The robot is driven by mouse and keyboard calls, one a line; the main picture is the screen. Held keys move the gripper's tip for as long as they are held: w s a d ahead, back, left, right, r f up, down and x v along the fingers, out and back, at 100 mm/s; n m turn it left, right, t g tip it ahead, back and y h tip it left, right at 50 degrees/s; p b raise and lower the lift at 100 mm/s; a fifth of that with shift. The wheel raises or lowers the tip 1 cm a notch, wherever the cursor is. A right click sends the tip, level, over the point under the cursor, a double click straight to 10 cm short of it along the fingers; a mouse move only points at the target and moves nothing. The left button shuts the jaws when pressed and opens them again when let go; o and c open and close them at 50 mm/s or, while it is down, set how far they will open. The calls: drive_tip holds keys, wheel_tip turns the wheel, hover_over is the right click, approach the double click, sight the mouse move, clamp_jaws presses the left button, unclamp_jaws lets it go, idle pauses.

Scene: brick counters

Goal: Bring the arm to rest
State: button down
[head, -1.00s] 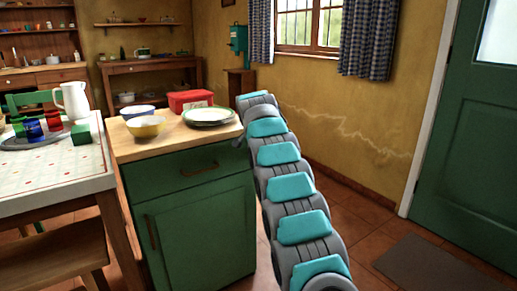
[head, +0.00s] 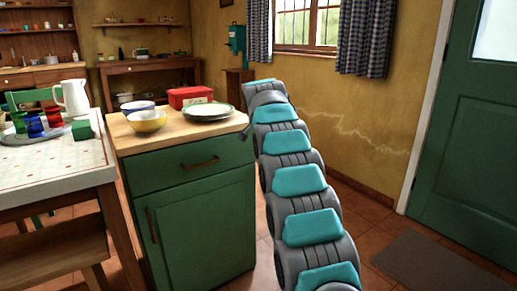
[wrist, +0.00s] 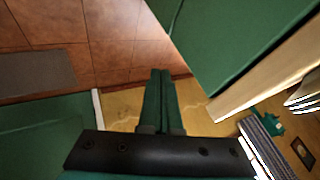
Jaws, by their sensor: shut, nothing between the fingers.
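My arm (head: 304,180) stretches forward from the bottom of the head view, to the right of the green cabinet (head: 190,225). In the head view its far end is beside the cabinet's right edge, and the gripper is mostly hidden behind the arm links. In the wrist view my gripper (wrist: 161,75) shows two green fingers together, with nothing between them. The cabinet's green side (wrist: 235,40) and pale wooden top edge (wrist: 265,80) are to the right of the fingers, apart from them in the picture.
On the cabinet stand a yellow bowl (head: 147,122), a blue-rimmed bowl (head: 137,106), a red box (head: 190,97) and plates (head: 208,112). A table (head: 50,170) with a white jug (head: 72,97) is at left. Open floor lies right, near a mat (head: 440,264) and green door (head: 475,150).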

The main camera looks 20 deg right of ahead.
drive_tip(key=v, duration=0.7)
drive_tip(key=s+a+f+n+g+y, duration=0.1)
drive_tip(key=s+a+f+n+g, duration=0.2)
drive_tip(key=s, duration=1.7)
drive_tip(key=s+a+f+n+g, duration=0.3)
drive_tip(key=s+f, duration=0.8)
drive_tip(key=s, duration=0.8)
drive_tip(key=s+a+f+n+g+y, duration=0.1)
drive_tip(key=s+a+f+n, duration=0.3)
drive_tip(key=s, duration=1.6)
wheel_tip(320, 180, down, 3)
drive_tip(key=n+g, duration=0.1)
drive_tip(key=n, duration=0.2)
drive_tip(key=shift+s+a+g+y, duration=0.25)
drive_tip(key=shift+s+g+y, duration=0.05)
drive_tip(key=shift+s+g, duration=0.1)
